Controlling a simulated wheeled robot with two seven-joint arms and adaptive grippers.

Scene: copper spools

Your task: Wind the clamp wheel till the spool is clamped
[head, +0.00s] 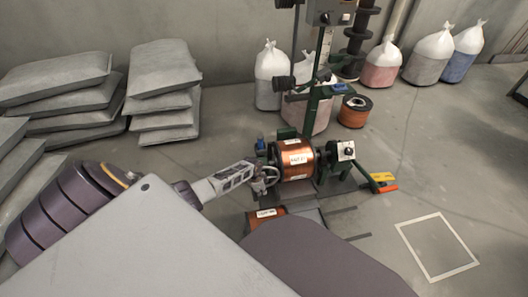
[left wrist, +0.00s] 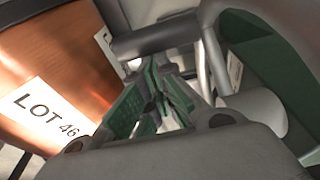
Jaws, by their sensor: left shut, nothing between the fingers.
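The copper spool (head: 297,170) sits in the green winding stand, its axis running left to right. In the left wrist view the spool (left wrist: 75,70) fills the left side, with a LOT 46 label. My left gripper (head: 268,178) is at the spool's left end, beside the grey clamp wheel, which it largely hides in the head view. Grey bars of what looks like the wheel (left wrist: 158,38) pass just beyond my left fingertips (left wrist: 152,92). The fingers are shut with nothing between them. Contact with the wheel cannot be told. My right gripper is out of view.
A green post (head: 313,100) rises behind the spool. A small orange spool (head: 354,112) and white-topped sacks (head: 430,58) stand behind. Grey bags (head: 163,85) are stacked at left. An orange-handled item (head: 386,187) lies right of the stand. A white floor square (head: 404,243) is empty.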

